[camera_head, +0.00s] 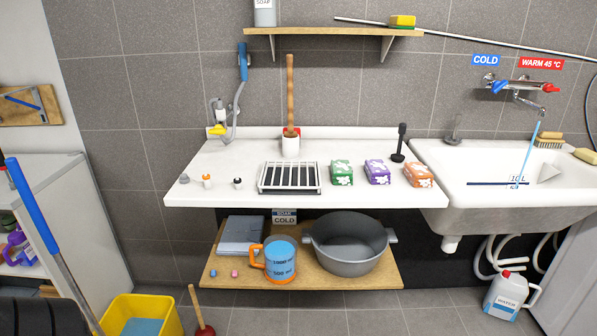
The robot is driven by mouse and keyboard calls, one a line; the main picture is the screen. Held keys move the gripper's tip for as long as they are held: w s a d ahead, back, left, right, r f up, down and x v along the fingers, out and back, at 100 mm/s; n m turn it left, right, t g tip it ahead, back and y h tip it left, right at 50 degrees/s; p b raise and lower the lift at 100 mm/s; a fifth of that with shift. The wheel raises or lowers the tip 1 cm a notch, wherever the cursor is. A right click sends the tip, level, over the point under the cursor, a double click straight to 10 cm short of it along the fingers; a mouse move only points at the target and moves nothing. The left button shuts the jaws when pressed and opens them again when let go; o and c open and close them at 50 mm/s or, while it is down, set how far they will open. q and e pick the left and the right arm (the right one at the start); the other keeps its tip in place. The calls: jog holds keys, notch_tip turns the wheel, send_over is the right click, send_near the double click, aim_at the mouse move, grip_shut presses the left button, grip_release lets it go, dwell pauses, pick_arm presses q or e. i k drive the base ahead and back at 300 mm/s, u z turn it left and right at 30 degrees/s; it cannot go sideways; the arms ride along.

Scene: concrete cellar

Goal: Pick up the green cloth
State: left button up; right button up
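I cannot make out a plainly green cloth. A green block or packet with a white flower pattern (341,173) sits on the white counter (240,163); I cannot tell whether it is folded cloth. A similar purple one (377,172) and an orange one (418,174) stand to its right. A folded grey cloth-like stack (241,235) lies on the lower wooden shelf (345,277). A small green thing (8,220) shows in the cabinet at far left, too small to identify. Neither gripper is in view.
A sink (500,170) adjoins at right. Below are a grey pot (349,245) and a blue jug (281,262). A yellow bucket (142,316) and a plunger (203,328) stand on the floor.

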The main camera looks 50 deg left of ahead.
aim_at(341, 173)
jog(key=u, duration=1.5)
jog(key=i, duration=0.15)
